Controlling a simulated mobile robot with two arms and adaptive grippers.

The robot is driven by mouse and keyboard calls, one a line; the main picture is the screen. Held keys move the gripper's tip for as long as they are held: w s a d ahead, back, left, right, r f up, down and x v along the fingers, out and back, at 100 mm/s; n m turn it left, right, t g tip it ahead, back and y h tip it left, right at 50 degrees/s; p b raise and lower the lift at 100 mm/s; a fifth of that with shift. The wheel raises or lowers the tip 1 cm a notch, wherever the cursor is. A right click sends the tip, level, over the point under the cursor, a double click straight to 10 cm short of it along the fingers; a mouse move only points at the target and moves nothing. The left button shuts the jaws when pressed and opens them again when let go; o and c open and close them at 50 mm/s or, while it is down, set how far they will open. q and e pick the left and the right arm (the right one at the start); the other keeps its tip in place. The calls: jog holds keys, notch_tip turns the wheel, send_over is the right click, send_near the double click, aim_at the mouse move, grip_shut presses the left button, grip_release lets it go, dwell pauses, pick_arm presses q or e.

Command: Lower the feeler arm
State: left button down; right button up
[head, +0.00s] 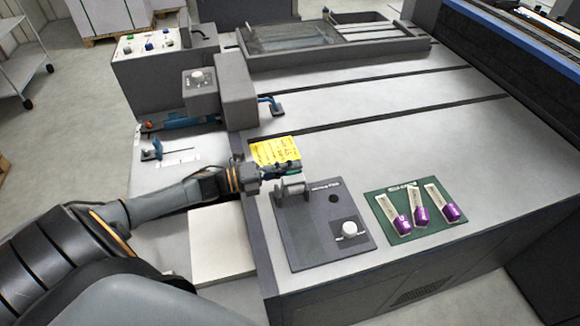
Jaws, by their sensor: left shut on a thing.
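A dark grey plate (318,240) lies at the near left corner of the table, with a white knob (349,228) on it. At its back left stands a small grey bracket, which I take to be the feeler arm's mount (292,189). My left gripper (292,170) is at the top of this bracket, shut on what looks like the feeler arm. A bit of green shows at the fingertips. The fingers hide most of the held part, so its tilt cannot be told. My right gripper is not in view.
A yellow note (272,152) lies just behind my gripper. A green mat (412,232) with several purple-ended tools lies to the right. A grey block unit (237,92) stands behind left. The table's middle (400,130) is clear.

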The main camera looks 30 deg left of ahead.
aim_at(295, 186)
pick_arm(q)
jog(key=shift+s+d+m, duration=0.55)
jog(key=shift+d+m, duration=0.05)
jog(key=shift+m, duration=0.3)
jog(key=shift+s+d+f+m+b, duration=0.15)
jog(key=shift+s+d+m+b, duration=0.3)
jog(key=shift+m, duration=0.45)
jog(key=m+b, duration=0.1)
jog(key=s+d+m, duration=0.1)
jog(key=shift+d+f+m+b, duration=0.2)
jog(key=shift+f+m+b, duration=0.15)
jog(key=shift+m+b, duration=0.05)
jog(key=d+f+m+b, duration=0.1)
jog(key=m+b, duration=0.1)
jog(key=s+f+m+b, duration=0.1)
jog(key=m+b, duration=0.1)
jog(key=b, duration=0.1)
jog(key=s+d+f+m+b, duration=0.1)
jog(key=m+b, duration=0.1)
jog(key=shift+s+d+f+m+b, duration=0.1)
jog(key=shift+s+d+m+b, duration=0.1)
jog(key=shift+d+m+b, duration=0.15)
jog(key=shift+s+d+f+m+b, duration=0.15)
jog(key=shift+f+m+b, duration=0.1)
jog(key=shift+m+b, duration=0.4)
jog(key=shift+s+d+f+m+b, duration=0.1)
jog(key=shift+d+f+m+b, duration=0.1)
jog(key=shift+m+b, duration=0.4)
